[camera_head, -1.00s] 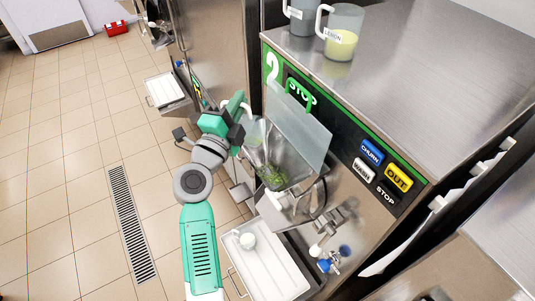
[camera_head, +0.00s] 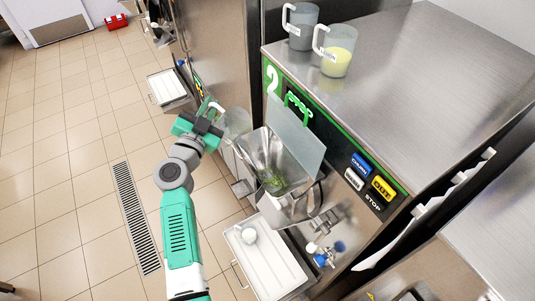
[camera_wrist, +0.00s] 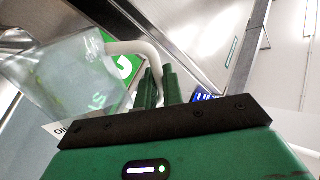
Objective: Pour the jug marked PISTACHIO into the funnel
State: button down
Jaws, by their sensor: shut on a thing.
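My gripper (camera_head: 212,116) is shut on the white handle of a clear jug (camera_head: 237,122). The jug hangs just left of the metal funnel (camera_head: 252,150) on the machine front. Its wall shows green traces and no clear body of liquid in the wrist view (camera_wrist: 70,75). Only a fragment of its label shows there, so I cannot read the full name. The green fingers (camera_wrist: 160,85) close around the handle. Green mix (camera_head: 272,181) lies in the bottom of the funnel. The exact tilt of the jug is hard to tell.
A yellow-filled jug (camera_head: 338,62) and a greyish jug (camera_head: 302,30) stand on the machine top (camera_head: 420,70). A clear panel (camera_head: 297,135) stands upright behind the funnel. The floor at left is open.

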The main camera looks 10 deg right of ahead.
jog(key=w+a+f+n+y, duration=0.1)
jog(key=w+a+f+n, duration=0.2)
jog(key=a+f+n, duration=0.2)
jog(key=shift+f+n+g+b, duration=0.4)
jog(key=shift+f+n+b, duration=0.1)
jog(key=shift+n, duration=0.6)
jog(key=shift+a, duration=0.1)
